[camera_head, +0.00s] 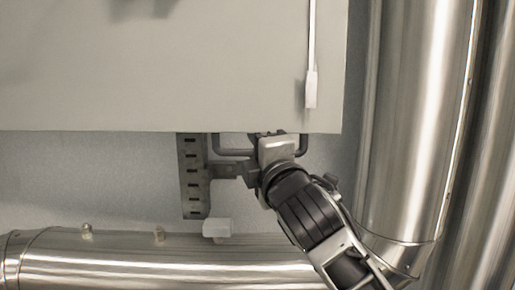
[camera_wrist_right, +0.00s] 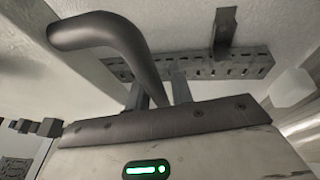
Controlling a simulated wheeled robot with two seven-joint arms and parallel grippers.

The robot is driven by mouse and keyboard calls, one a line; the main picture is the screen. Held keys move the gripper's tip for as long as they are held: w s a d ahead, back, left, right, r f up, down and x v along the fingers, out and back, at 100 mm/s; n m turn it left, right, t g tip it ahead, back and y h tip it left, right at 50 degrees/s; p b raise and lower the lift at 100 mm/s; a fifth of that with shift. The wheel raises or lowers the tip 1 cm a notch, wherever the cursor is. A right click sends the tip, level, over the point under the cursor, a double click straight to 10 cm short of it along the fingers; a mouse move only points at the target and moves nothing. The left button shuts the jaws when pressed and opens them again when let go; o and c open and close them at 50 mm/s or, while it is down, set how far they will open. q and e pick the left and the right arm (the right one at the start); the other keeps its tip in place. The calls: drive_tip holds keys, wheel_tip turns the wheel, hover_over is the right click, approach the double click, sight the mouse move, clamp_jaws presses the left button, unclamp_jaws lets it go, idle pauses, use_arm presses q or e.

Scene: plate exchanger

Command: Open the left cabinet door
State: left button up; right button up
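A large pale cabinet panel (camera_head: 170,80) fills the upper left of the head view. A dark U-shaped handle (camera_head: 232,152) sticks out below the panel's lower edge. My right gripper (camera_head: 272,140) is at the handle, over its right half. In the right wrist view the thick curved handle (camera_wrist_right: 110,35) runs down to the fingers of my right gripper (camera_wrist_right: 160,95), and its near end lies between them. Whether the fingers clamp it is unclear; their tips are partly hidden. My left gripper is out of view.
A slotted metal rail (camera_head: 193,178) hangs just left of the handle, with a white block (camera_head: 217,228) below. Large shiny pipes stand at the right (camera_head: 415,120) and run along the bottom (camera_head: 150,262), close to my right arm.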

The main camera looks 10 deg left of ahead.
drive_tip(key=b+v, duration=0.2)
drive_tip(key=v, duration=1.4)
drive_tip(key=shift+b, duration=0.4)
drive_tip(key=shift+f, duration=0.15)
drive_tip(key=w+d+f+m+g+h, duration=0.1)
drive_tip(key=d+f+m+g+h, duration=0.15)
drive_tip(key=f+m, duration=0.7)
drive_tip(key=w+d+f+m+g+h, duration=0.1)
drive_tip(key=d+f+m, duration=0.25)
drive_tip(key=f, duration=1.25)
drive_tip(key=s+d+f+m+g+h, duration=0.1)
drive_tip(key=s+d+f+m+g, duration=0.1)
drive_tip(key=s+d+f+m, duration=0.2)
drive_tip(key=s+d+f+m+g+h, duration=0.1)
drive_tip(key=s+d+f+m, duration=0.3)
drive_tip(key=s+f, duration=0.6)
wheel_tip(320, 180, down, 8)
drive_tip(key=shift+s+d+f+m+g+h, duration=0.1)
drive_tip(key=shift+s+d+m+g+h, duration=0.25)
drive_tip(key=shift+d, duration=0.35)
